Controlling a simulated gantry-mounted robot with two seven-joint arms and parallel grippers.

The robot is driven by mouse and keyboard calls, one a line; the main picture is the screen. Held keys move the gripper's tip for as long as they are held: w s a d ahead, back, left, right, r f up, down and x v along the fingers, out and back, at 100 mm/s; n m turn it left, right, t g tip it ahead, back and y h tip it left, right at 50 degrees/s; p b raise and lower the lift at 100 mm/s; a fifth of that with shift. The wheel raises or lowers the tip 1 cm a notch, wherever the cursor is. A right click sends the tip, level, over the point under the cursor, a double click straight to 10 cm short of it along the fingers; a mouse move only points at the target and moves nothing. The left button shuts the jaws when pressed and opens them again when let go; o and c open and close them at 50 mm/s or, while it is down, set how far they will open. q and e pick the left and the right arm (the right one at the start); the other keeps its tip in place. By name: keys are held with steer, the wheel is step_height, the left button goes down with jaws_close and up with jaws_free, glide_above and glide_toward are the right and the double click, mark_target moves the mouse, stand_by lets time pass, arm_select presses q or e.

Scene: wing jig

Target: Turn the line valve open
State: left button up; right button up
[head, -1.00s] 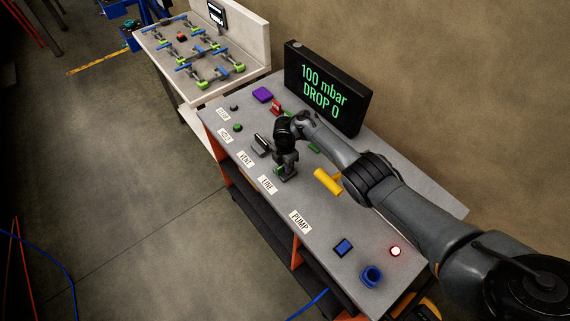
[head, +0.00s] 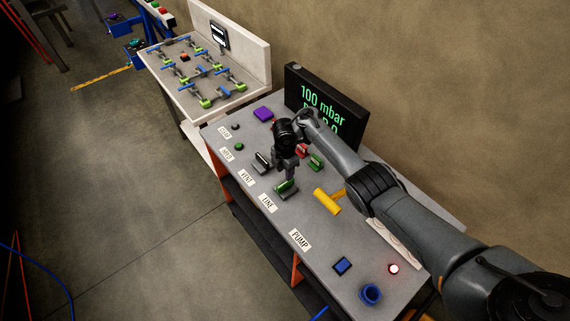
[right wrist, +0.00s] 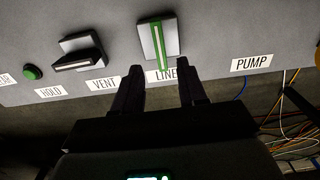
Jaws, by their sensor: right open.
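The line valve (head: 286,187) is a small grey block with a green handle, behind the LINE label (head: 267,203). In the right wrist view its green handle (right wrist: 159,45) points straight toward the LINE label, across the row of labels. My right gripper (head: 290,172) is open and empty, raised close above and behind the line valve. In the right wrist view its fingertips (right wrist: 160,72) appear either side of the handle's near end, with nothing between them. My left gripper is not in view.
A black display (head: 318,100) reads 100 mbar; my right arm partly covers its second line. A yellow T-shaped handle (head: 328,201), a red part (head: 302,150), a purple block (head: 263,114) and a lit red lamp (head: 394,269) are on the panel.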

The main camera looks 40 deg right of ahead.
steer(key=shift+r, duration=1.15)
steer(key=shift+s+a+f+p, duration=0.1)
steer(key=shift+a+f+p, duration=0.1)
steer(key=shift+f+p, duration=0.25)
steer(key=s+a+f+m+t+h+p, duration=0.25)
steer(key=s+a+m+p, duration=0.35)
steer(key=s+a, duration=0.6)
steer(key=s+a+r+m+t+y+p, duration=0.1)
steer(key=s+a+r+m+y+p, duration=0.1)
steer(key=s+r+m, duration=0.8)
steer(key=s+a+r+p, duration=0.1)
steer(key=s+r, duration=0.5)
steer(key=s, duration=0.4)
steer(key=shift+s+a+r+y, duration=0.15)
steer(key=shift+s+r+y, duration=0.05)
steer(key=shift+s+y, duration=0.15)
